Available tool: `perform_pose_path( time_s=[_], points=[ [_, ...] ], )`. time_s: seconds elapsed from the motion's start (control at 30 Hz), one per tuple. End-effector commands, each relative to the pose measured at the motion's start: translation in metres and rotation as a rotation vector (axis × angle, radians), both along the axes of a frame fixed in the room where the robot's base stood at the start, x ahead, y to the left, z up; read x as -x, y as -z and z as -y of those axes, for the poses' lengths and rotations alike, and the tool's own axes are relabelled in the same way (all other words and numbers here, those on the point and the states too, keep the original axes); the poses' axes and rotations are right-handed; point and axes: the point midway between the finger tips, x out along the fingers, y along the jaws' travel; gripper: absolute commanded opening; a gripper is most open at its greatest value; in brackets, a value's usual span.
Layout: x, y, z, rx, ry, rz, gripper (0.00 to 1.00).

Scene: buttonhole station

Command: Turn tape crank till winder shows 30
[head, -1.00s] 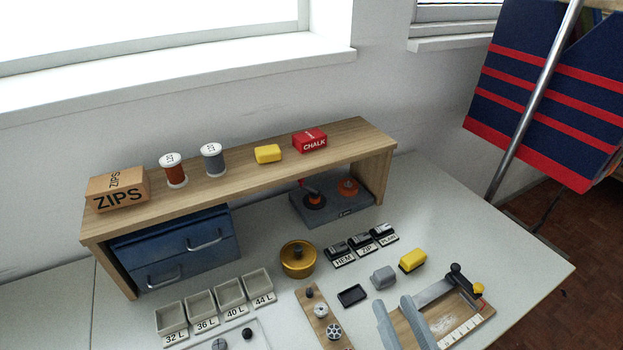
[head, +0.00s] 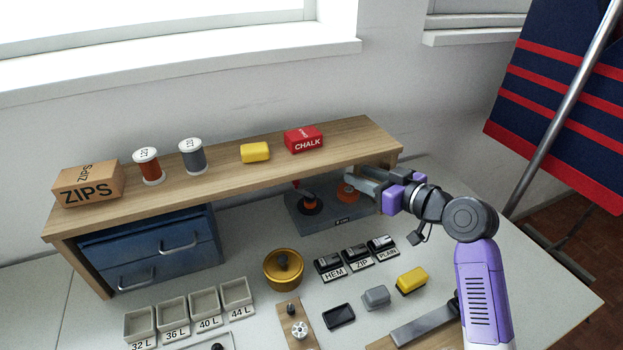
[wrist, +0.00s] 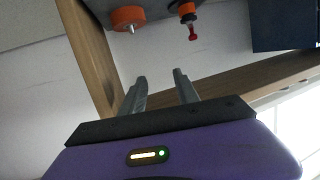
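The tape winder is a dark grey block (head: 325,222) on the table under the shelf's right end. It bears an orange reel (head: 346,192) at its right and a dark post with an orange ring and a red-handled crank (head: 297,185) at its left. The small label on its front is too small to read. The wrist view, turned over, shows the orange reel (wrist: 128,18) and the red crank handle (wrist: 193,32) beyond my fingers. My gripper (wrist: 160,76) is open and empty, apart from both. In the head view my gripper (head: 360,182) is by the shelf's right end, partly covering the winder.
The wooden shelf (head: 225,177) and its right-hand upright lie close to my gripper. A gold tin (head: 283,272), label holders (head: 357,257) and a yellow block (head: 411,281) stand in front. A blue drawer unit (head: 150,255) fills the left under the shelf.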

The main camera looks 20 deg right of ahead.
Motion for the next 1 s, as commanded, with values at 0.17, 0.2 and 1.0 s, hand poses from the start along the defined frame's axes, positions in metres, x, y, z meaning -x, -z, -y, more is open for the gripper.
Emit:
perform_pose_path(
  time_s=[0.17,0.2,1.0],
  points=[
    [0.013,0.035,-0.039,0.037,-0.194,-0.109,0.37],
    [0.017,0.039,-0.043,0.045,-0.22,-0.122,0.37],
    [-0.069,0.044,-0.105,0.092,-0.271,-0.134,0.37]
  ],
)
